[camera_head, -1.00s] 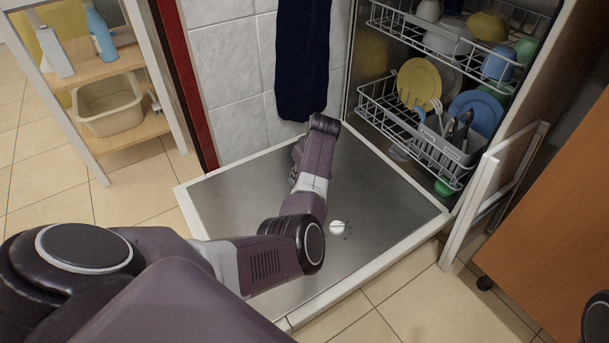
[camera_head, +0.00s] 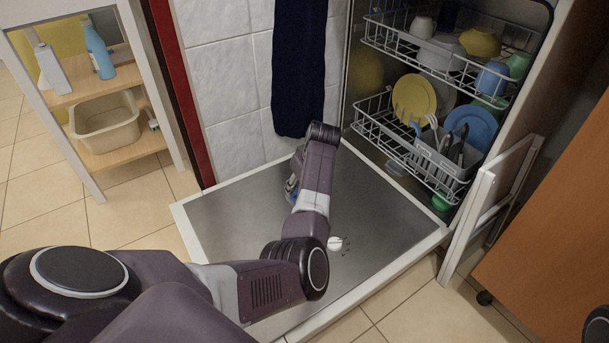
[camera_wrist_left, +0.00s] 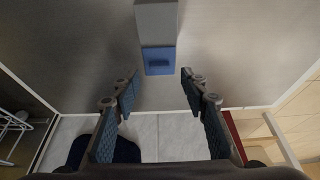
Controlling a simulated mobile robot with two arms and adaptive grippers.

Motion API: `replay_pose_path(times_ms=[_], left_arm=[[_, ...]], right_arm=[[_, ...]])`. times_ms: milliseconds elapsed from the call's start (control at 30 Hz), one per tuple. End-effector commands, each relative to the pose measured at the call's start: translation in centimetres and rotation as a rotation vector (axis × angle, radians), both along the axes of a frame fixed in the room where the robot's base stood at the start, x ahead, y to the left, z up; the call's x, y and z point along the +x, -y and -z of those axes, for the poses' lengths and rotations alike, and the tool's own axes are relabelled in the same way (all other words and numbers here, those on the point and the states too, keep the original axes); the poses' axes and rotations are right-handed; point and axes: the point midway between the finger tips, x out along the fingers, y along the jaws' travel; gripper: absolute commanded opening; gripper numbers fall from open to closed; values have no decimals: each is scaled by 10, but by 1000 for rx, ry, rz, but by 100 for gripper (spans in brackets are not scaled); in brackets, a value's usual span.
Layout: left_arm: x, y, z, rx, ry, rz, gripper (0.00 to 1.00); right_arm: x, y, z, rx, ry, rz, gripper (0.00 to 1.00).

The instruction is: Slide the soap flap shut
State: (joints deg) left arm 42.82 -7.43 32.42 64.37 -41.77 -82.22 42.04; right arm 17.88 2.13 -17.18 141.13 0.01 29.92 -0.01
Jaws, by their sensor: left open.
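The soap dispenser shows in the left wrist view as a grey block (camera_wrist_left: 156,22) with a blue flap or tab (camera_wrist_left: 159,61) at its lower end, on the lowered dishwasher door (camera_head: 385,215). My left gripper (camera_wrist_left: 160,88) is open. Its two blue-padded fingers stand left and right of the blue part, apart from it, with nothing between them. In the head view my left arm reaches over the door, and the gripper (camera_head: 293,182) is mostly hidden behind the wrist.
A white round cap (camera_head: 334,243) sits on the door to the right of my left arm. The dishwasher racks (camera_head: 415,150) hold dishes at the back right. A dark towel (camera_head: 300,65) hangs on the tiled wall. A shelf (camera_head: 118,150) stands at the left.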

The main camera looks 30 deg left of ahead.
Motion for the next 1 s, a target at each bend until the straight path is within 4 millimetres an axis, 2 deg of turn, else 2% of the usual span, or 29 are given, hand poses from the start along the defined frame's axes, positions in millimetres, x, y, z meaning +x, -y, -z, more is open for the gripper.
replay_pose_path(times_ms=[200, 400, 600, 1000], left_arm=[[-5, 17, -44, 1, 5, 1, 41], [-10, 27, -71, 2, 4, 1, 41], [-12, 29, -79, 1, 2, 0, 41], [-12, 29, -79, 1, 2, 0, 41]], right_arm=[[0, 0, 0, 0, -1, 0, 40], [0, 0, 0, 0, -1, 0, 40], [0, 0, 0, 0, -1, 0, 40], [0, 0, 0, 0, -1, 0, 40]])
